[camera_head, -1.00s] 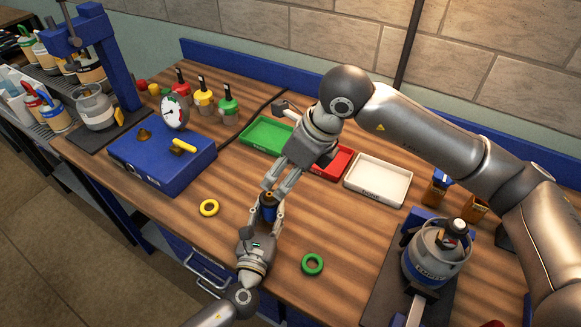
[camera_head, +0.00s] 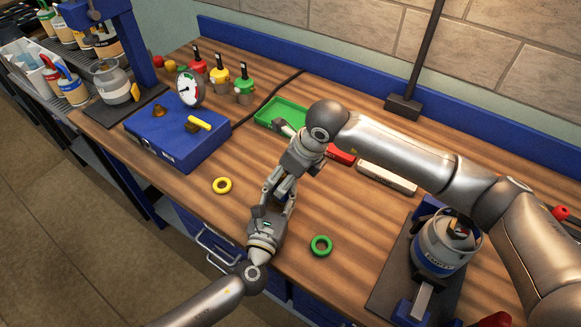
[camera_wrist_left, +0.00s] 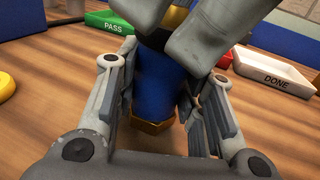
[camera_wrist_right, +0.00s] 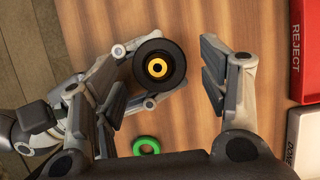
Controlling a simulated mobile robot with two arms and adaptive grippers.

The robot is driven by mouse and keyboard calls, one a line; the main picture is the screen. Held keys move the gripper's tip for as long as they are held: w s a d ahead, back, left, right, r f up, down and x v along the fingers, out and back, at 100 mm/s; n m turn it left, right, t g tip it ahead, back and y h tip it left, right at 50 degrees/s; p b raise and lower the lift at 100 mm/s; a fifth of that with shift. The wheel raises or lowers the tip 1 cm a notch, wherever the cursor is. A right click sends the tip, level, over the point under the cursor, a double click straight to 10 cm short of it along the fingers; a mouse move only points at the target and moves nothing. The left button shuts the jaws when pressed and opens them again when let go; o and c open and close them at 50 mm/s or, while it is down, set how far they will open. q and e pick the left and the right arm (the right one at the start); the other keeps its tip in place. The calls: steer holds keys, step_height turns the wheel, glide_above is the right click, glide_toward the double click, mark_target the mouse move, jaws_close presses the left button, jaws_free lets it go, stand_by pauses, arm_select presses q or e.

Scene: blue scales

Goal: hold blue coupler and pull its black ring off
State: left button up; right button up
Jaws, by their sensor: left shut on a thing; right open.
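My left gripper (camera_wrist_left: 160,105) is shut on the blue coupler (camera_wrist_left: 153,85) and holds it roughly upright above the table's front part. The coupler's brass hex end (camera_wrist_left: 152,126) shows below. The black ring (camera_wrist_right: 174,82) sits around the coupler's top, with an orange-gold centre, in the right wrist view. My right gripper (camera_wrist_right: 168,72) is open, its fingers on either side of the ring. The ring lies nearer the left finger in that view; contact there is unclear. In the head view my right gripper (camera_head: 280,182) and left gripper (camera_head: 272,207) overlap and mostly hide the coupler.
A loose yellow ring (camera_head: 215,187) and green ring (camera_head: 314,250) lie on the table. Green, red and white trays (camera_head: 386,183) stand behind my right arm. A blue box with a gauge (camera_head: 165,140) stands left. A gas canister (camera_head: 440,252) stands right.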

steer(key=c, duration=1)
steer(key=shift+r, duration=0.15)
steer(key=shift+r, duration=2.35)
arm_select(q)
steer(key=o, duration=1.2)
steer(key=shift+o, duration=0.2)
